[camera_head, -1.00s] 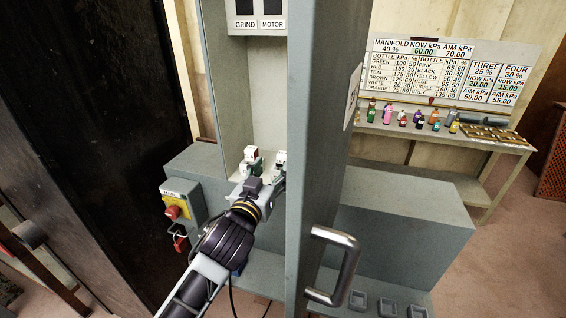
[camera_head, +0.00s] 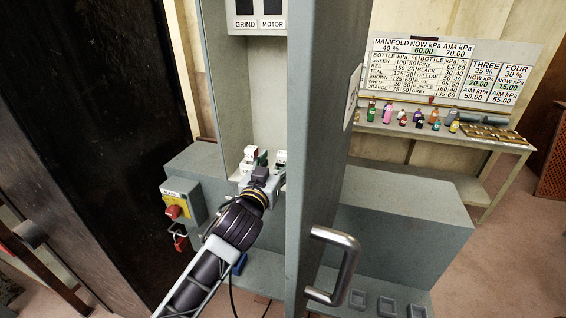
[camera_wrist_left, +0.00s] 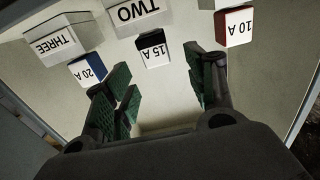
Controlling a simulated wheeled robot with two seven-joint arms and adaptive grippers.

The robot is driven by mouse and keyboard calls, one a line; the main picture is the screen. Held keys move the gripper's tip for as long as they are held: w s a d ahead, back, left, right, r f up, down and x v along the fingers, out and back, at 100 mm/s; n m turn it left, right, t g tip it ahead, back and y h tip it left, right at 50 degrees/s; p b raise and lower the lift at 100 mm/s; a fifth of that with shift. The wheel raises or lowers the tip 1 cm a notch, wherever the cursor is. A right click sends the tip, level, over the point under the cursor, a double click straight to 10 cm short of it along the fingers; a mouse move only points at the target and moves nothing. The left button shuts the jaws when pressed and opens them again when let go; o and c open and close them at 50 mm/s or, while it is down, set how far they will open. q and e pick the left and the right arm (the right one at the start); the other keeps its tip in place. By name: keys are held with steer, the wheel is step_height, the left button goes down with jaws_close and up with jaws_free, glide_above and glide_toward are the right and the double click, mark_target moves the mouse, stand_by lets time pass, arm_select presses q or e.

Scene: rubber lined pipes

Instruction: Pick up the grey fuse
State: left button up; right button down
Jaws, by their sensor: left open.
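My left gripper (camera_head: 268,167) is inside the grey cabinet, in front of the small fuses. In the left wrist view the left gripper (camera_wrist_left: 168,78) is open, its green-padded fingers apart and nothing held. A dark fuse labelled 15 A (camera_wrist_left: 152,50) shows between and just beyond the fingertips, below the TWO holder (camera_wrist_left: 140,12). I cannot tell if its dark body is the grey one. A blue fuse labelled 20 A (camera_wrist_left: 88,69) is to its left and a red fuse labelled 10 A (camera_wrist_left: 234,26) to its right. My right gripper is not in view.
The cabinet's open door (camera_head: 322,130) with its handle (camera_head: 335,265) stands close right of my left arm. A switch box with a red knob (camera_head: 180,205) is on the left. A bench (camera_head: 470,140) with bottles stands at the back right.

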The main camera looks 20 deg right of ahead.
mark_target(281, 157)
arm_select(q)
steer(key=shift+w+d, duration=0.4)
steer(key=shift+w, duration=0.15)
steer(key=shift+x, duration=1.1)
steer(key=shift+w+d, duration=0.35)
steer(key=shift+w, duration=0.1)
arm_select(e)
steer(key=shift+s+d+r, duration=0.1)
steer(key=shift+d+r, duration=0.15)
arm_select(q)
steer(key=shift+c, duration=0.3)
steer(key=c, duration=1.1)
steer(key=shift+o, duration=0.2)
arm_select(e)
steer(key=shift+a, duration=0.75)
